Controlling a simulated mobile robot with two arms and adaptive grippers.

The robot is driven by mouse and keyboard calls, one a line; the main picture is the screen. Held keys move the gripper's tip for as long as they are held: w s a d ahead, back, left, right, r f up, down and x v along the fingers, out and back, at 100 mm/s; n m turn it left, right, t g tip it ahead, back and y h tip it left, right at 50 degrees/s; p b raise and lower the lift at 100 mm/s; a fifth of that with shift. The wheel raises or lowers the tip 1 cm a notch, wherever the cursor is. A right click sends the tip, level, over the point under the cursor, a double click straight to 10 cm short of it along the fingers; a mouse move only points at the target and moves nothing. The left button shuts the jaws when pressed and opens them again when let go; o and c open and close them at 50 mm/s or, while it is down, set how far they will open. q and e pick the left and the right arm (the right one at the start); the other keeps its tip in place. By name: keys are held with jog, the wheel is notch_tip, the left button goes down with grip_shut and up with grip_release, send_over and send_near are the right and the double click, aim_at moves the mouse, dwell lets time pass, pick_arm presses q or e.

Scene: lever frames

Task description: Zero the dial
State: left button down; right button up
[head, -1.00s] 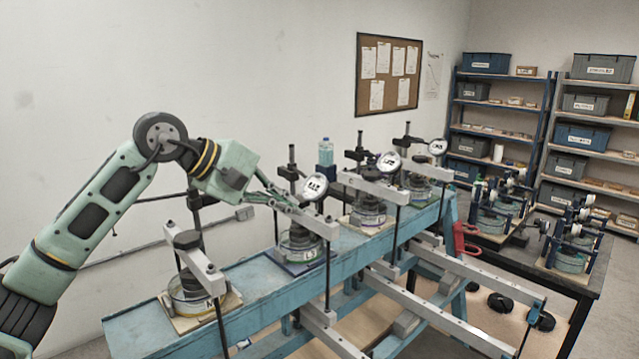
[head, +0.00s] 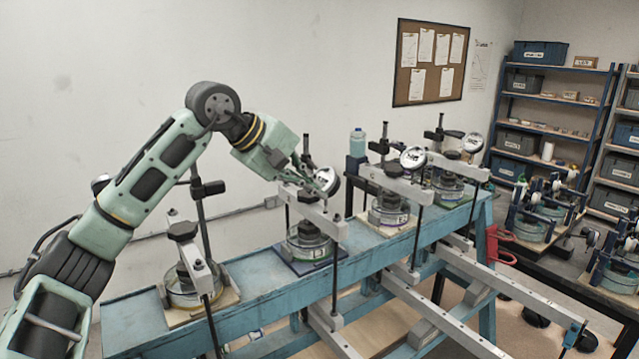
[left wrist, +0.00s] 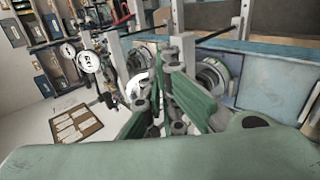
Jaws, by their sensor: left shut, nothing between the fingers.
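A round white dial gauge (head: 327,180) faces right on the second lever frame (head: 318,219) of the blue bench, above a clear round cell (head: 307,243). My left gripper (head: 312,184) is shut and empty, its tips right at the dial's left side; I cannot tell whether they touch it. In the left wrist view the gripper (left wrist: 172,62) covers much of the middle, and a white dial edge (left wrist: 136,90) shows partly behind it. The dial's reading is too small to make out. My right gripper is not in view.
More lever frames stand along the blue bench (head: 245,282), with dials at the third (head: 413,157) and fourth (head: 473,142). A bottle (head: 357,143) stands behind. Long beams (head: 440,315) stick out at the front right. Shelves (head: 548,115) and a noticeboard (head: 429,62) are farther back.

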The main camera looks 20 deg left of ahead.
aim_at(331, 178)
pick_arm(q)
jog(key=x, duration=0.3)
jog(key=shift+w+f, duration=0.1)
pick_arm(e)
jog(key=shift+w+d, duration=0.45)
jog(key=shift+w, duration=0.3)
pick_arm(q)
jog(key=shift+w+d+r+p, duration=0.15)
jog(key=shift+r+p, duration=0.1)
jog(key=shift+p, duration=0.2)
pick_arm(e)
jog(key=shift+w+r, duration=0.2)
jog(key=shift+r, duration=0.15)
pick_arm(q)
jog(key=shift+w+d+r+p, duration=0.25)
jog(key=shift+w+r+p, duration=0.2)
jog(key=shift+p, duration=0.25)
jog(key=shift+w+d+r+p, duration=0.25)
jog(key=shift+w+r+p, duration=0.1)
jog(key=shift+r+p, duration=0.25)
jog(key=shift+f, duration=0.1)
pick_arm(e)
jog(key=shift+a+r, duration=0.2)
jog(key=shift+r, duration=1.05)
pick_arm(q)
jog(key=shift+d, duration=0.25)
jog(key=shift+s+a, duration=0.1)
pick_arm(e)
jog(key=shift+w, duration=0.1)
